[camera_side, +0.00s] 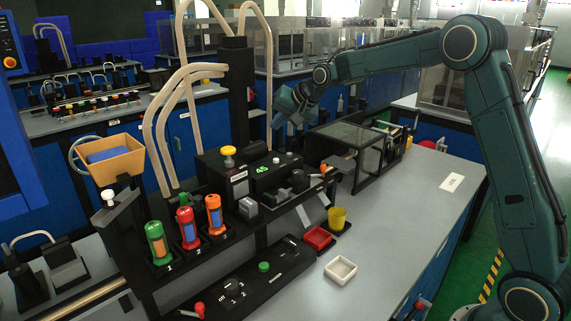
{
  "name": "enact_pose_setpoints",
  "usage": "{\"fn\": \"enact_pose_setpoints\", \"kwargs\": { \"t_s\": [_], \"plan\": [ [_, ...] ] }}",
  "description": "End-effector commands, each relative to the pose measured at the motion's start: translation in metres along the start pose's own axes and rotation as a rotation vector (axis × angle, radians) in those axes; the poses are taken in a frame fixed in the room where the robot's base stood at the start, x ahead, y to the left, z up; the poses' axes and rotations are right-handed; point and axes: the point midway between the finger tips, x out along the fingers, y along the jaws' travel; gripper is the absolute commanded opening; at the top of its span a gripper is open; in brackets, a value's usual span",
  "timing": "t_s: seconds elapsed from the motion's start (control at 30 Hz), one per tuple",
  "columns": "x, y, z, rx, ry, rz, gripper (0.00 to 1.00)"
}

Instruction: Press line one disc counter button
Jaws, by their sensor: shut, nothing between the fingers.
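A black counter box (238,190) stands on the bench and shows a green number (262,169) that looks like 45. A small pale button (276,160) sits on the top beside the number. I cannot read its label, so I cannot tell for sure that it is the disc counter button. A yellow knob (228,152) on a white base is on the same box, to the left. My gripper (279,121) is shut and empty. It appears above the box in the picture, apart from the button, its fingers small and partly unclear.
Green, red and orange canisters (187,228) stand in numbered holders at the left. A tall black column (238,95) with pale tubes rises behind the box. A clear-sided case (350,140) is to the right. Red and white trays (340,270) and a yellow cup (337,218) stand in front.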

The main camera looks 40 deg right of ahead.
Motion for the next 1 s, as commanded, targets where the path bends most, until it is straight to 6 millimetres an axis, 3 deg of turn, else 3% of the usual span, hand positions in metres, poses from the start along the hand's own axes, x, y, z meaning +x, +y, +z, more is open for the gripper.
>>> {"fn": "enact_pose_setpoints", "kwargs": {
  "t_s": [0.6, 1.0],
  "plan": [
    [0.043, 0.031, 0.031, 0.001, -0.002, 0.002, 0.00],
    [0.052, 0.038, 0.038, 0.000, 0.000, 0.000, 0.00]
  ]
}}
